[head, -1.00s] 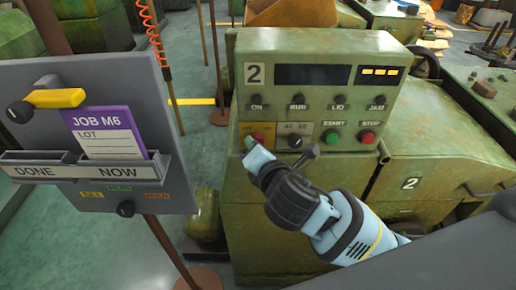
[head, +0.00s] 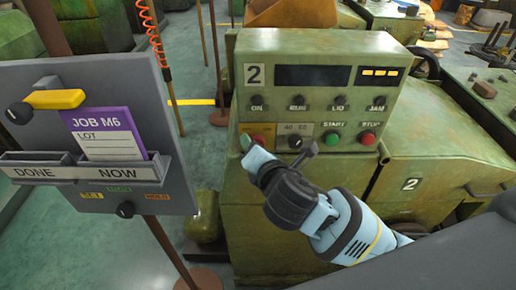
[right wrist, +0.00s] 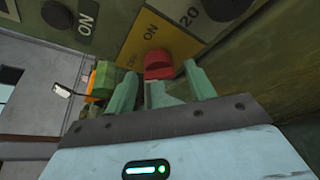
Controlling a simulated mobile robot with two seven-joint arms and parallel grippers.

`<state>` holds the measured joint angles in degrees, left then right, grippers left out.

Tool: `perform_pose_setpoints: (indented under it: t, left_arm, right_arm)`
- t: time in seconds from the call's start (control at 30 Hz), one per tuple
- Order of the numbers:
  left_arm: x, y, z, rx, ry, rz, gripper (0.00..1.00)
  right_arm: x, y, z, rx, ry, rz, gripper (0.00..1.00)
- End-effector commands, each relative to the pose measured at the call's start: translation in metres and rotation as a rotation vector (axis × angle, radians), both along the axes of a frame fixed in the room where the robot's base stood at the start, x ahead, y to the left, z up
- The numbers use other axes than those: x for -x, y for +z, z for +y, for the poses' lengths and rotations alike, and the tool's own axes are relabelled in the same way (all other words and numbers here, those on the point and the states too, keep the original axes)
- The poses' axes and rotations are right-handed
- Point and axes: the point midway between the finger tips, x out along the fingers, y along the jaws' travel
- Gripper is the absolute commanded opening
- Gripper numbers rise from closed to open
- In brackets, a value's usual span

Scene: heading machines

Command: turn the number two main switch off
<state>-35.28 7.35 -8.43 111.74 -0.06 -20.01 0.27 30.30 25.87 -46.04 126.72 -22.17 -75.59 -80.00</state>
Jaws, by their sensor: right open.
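The machine panel marked 2 (head: 315,95) stands ahead in the head view. Its red main switch knob (right wrist: 158,65) sits on a yellow plate (right wrist: 150,38) with ON lettering in the right wrist view. In the head view the yellow plate (head: 262,128) is partly covered by my gripper. My right gripper (right wrist: 160,72) is open, one finger on each side of the red knob, with gaps visible. In the head view my right gripper (head: 247,143) is at the panel's lower left. My left gripper is not in view.
Right of the switch are a black dial (head: 295,142), a green START button (head: 334,138) and a red STOP button (head: 366,138). A grey job board (head: 110,205) with a purple and white card (head: 104,133) stands to the left on a post.

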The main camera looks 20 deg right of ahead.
Motion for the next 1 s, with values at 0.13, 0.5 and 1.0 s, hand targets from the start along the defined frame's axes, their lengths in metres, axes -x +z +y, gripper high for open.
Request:
perform_pose_setpoints:
  t: [0.13, 0.5, 1.0]
  left_arm:
    - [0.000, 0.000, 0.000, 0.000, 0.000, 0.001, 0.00]
    - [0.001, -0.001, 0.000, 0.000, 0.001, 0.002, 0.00]
    - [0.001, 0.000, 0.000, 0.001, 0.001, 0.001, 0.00]
  right_arm:
    - [0.002, 0.000, 0.001, -0.001, 0.001, 0.001, 0.55]
    - [0.049, 0.014, 0.000, -0.001, 0.003, 0.000, 0.55]
    - [0.075, 0.021, 0.000, 0.000, 0.000, 0.000, 0.55]
